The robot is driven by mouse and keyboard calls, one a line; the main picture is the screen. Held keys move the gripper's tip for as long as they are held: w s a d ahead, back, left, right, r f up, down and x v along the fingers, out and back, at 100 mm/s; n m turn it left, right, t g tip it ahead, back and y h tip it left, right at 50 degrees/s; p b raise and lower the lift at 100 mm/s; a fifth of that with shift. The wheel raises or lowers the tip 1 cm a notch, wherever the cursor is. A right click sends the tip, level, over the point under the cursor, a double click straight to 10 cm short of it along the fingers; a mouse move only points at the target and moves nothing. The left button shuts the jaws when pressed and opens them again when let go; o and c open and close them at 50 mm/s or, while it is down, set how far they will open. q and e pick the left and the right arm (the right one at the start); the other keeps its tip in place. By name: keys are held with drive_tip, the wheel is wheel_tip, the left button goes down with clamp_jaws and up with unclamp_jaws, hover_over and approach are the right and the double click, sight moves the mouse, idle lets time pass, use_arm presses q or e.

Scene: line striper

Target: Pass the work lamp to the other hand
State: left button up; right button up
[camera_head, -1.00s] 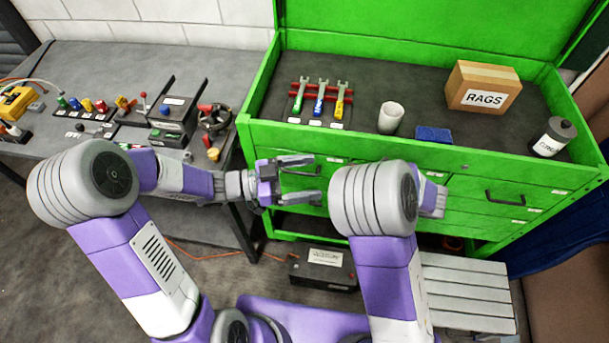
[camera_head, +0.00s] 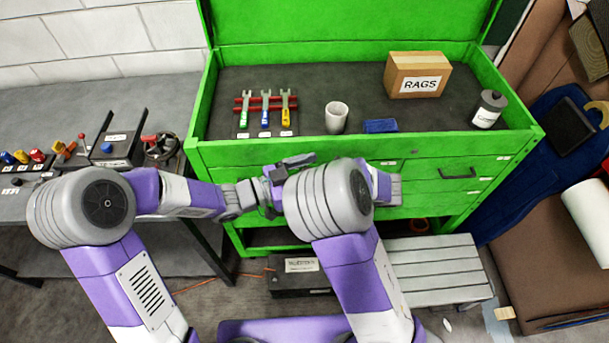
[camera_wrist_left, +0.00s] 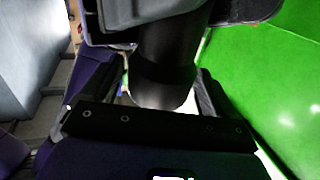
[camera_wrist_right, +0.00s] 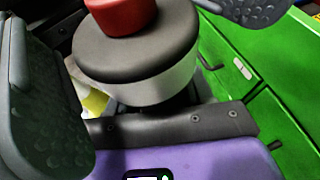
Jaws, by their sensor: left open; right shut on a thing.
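The work lamp shows in the right wrist view as a red knob (camera_wrist_right: 122,12) on a dark grey and pale round body (camera_wrist_right: 140,55). My right gripper (camera_wrist_right: 140,75) is shut on it. In the left wrist view a black cylinder (camera_wrist_left: 165,65), seemingly part of the lamp, stands between the fingers of my left gripper (camera_wrist_left: 163,88), which is open; I cannot tell whether they touch it. In the head view my left gripper (camera_head: 290,172) reaches in front of the green cabinet, partly behind my right arm. My right gripper and the lamp are hidden there.
The green tool cabinet (camera_head: 225,155) stands close behind the grippers. On its top are several wrenches (camera_head: 265,110), a white cup (camera_head: 336,117), a blue block (camera_head: 380,126), a RAGS box (camera_head: 417,75) and a grey canister (camera_head: 489,109). A grey bench (camera_head: 130,80) stands left.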

use_arm(q)
drive_tip(key=c, duration=1.2)
drive_tip(key=shift+c, duration=0.3)
use_arm(e)
drive_tip(key=o, duration=1.3)
drive_tip(key=shift+o, duration=0.2)
